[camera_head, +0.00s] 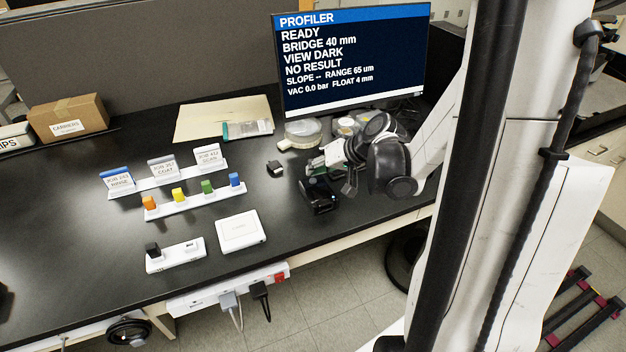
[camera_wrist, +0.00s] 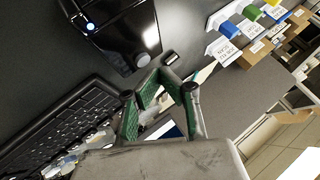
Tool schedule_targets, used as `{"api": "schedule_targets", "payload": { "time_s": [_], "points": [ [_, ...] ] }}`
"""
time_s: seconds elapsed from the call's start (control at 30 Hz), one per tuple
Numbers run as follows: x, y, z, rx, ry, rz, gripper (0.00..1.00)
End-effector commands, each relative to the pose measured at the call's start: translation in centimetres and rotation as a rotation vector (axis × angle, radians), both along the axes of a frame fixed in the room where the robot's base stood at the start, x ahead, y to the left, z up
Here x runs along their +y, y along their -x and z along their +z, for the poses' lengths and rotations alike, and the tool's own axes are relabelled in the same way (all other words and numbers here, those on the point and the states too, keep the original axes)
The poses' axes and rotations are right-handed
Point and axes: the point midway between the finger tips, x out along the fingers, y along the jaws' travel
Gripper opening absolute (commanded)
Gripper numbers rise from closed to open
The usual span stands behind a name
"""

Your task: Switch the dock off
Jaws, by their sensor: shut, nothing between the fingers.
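A glossy black device (camera_head: 318,196), which looks like the dock, sits near the front edge of the desk in the head view. No label on it is readable. In the wrist view the black device (camera_wrist: 120,35) fills the upper left. A small round white light or button (camera_wrist: 90,27) glows on it. My gripper (camera_wrist: 164,74) is shut and empty, with green inner pads. It is close beside the device, apart from it in the wrist view. In the head view my wrist partly hides the area behind the device.
A monitor (camera_head: 352,50) reading PROFILER, READY stands behind. Racks with coloured blocks (camera_head: 195,204), a white box (camera_head: 240,231) and a white strip (camera_head: 176,255) lie left. A power strip with a red switch (camera_head: 279,279) is on the desk front. A keyboard (camera_wrist: 60,125) shows in the wrist view.

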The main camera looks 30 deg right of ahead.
Motion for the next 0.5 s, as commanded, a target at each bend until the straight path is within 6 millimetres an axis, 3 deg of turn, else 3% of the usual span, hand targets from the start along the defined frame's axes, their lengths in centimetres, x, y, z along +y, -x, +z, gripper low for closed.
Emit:
{"api": "schedule_targets", "payload": {
  "time_s": [0.5],
  "points": [
    [0.0,-0.01,-0.73,0.0,0.0,0.0,0.0]
  ]
}}
